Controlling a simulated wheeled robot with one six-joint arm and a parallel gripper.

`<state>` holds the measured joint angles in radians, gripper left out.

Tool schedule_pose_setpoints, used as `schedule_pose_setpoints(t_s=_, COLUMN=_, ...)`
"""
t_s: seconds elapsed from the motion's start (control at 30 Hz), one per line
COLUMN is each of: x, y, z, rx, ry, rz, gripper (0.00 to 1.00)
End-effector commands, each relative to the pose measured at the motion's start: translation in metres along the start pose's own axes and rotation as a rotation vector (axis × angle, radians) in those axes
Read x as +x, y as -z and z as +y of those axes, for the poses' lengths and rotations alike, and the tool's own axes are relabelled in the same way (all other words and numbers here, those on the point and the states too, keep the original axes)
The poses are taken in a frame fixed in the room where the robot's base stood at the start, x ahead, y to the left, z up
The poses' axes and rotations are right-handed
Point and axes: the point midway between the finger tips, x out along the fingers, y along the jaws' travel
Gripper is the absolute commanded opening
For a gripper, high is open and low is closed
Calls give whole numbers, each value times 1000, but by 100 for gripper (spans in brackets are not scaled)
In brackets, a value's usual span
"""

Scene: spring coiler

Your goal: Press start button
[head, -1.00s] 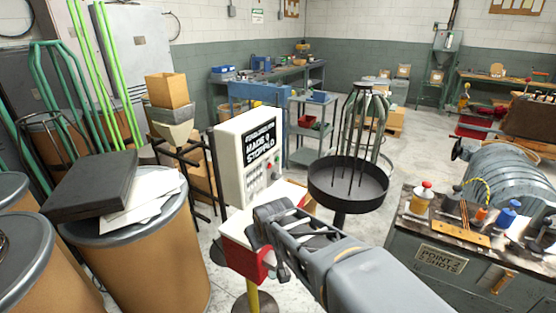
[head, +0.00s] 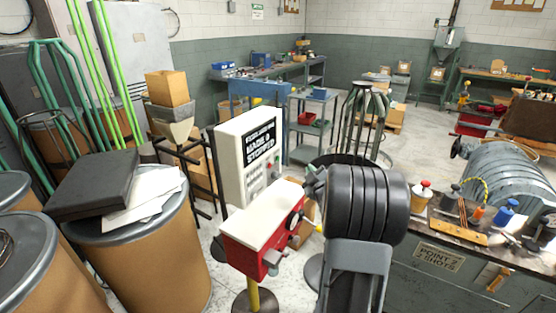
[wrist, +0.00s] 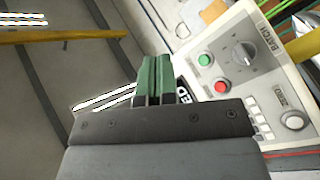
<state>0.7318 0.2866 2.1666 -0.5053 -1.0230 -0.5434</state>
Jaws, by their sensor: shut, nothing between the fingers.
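The white control box (head: 235,160) stands left of my arm in the head view, with a dark screen (head: 260,142) that appears to read "MADE 0 STOPPED". In the wrist view its panel (wrist: 270,80) carries a green button (wrist: 204,60), a red button (wrist: 221,87) and a grey dial (wrist: 243,53) marked "BATCH". My gripper (wrist: 160,62) is shut and empty, its green-and-dark fingers left of the green button in the picture and apart from it. The fingers and gripper body cover part of the screen. In the head view my gripper (head: 313,184) is small, right of the box.
A red box with a white top (head: 262,215) stands on a yellow post in front of the control box. Drums (head: 150,250) stand at left, a workbench (head: 435,258) at right.

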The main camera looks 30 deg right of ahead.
Motion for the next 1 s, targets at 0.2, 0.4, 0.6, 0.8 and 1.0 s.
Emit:
schedule_pose_setpoints(t_s=0.2, x=0, y=1, z=0, rx=1, ry=1, rz=0, gripper=0)
schedule_pose_setpoints(t_s=0.4, x=7, y=7, z=-5, rx=3, ry=2, rz=1, gripper=0)
schedule_pose_setpoints(t_s=0.6, x=24, y=19, z=-17, rx=3, ry=4, rz=1, gripper=0)
schedule_pose_setpoints(t_s=0.8, x=40, y=31, z=-29, rx=2, ry=3, rz=0, gripper=0)
schedule_pose_setpoints(t_s=1.0, x=53, y=38, z=-41, rx=1, ry=0, rz=1, gripper=0)
